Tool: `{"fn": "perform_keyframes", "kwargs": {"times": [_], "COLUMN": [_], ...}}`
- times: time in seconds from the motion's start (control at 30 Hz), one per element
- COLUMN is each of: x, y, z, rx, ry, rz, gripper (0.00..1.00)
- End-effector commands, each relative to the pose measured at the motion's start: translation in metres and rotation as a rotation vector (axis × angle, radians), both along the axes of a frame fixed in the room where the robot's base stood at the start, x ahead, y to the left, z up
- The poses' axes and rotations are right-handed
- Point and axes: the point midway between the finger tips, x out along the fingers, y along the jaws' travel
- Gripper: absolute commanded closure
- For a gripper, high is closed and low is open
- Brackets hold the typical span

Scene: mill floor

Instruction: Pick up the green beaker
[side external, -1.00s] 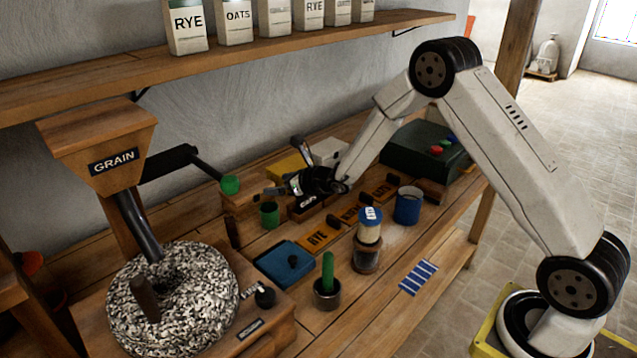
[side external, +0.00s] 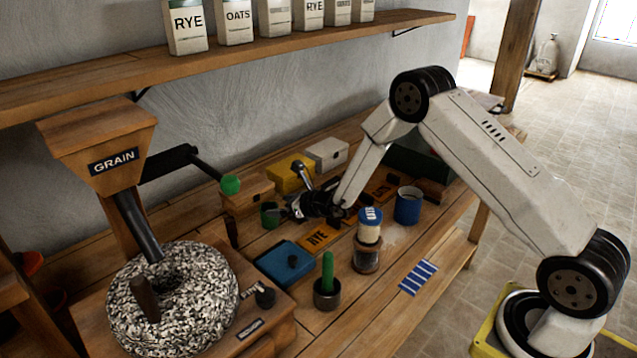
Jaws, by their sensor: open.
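The green beaker (side external: 267,216) is a small dark green cup standing on the wooden bench, left of my gripper. My gripper (side external: 284,212) is open, with its fingers pointing left towards the beaker at close range. The fingers partly overlap the beaker's right side in this view. I cannot tell whether they touch it or reach around it.
Wooden, yellow and white boxes (side external: 327,153) stand behind.

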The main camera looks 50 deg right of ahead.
Motion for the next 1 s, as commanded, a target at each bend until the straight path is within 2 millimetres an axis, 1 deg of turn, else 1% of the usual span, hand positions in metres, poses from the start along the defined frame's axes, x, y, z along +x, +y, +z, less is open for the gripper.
{"fn": "perform_keyframes", "kwargs": {"times": [0.33,0.53,0.8,1.0], "x": [0.000,0.000,0.024,0.038], "y": [0.000,0.000,0.007,0.011], "z": [-0.005,-0.017,-0.025,-0.032], "rx": [0.000,-0.001,0.000,0.000], "ry": [0.000,0.002,-0.001,0.001], "rz": [0.000,0.000,0.001,0.001], "gripper": [0.00,0.00,0.00,0.00]}}
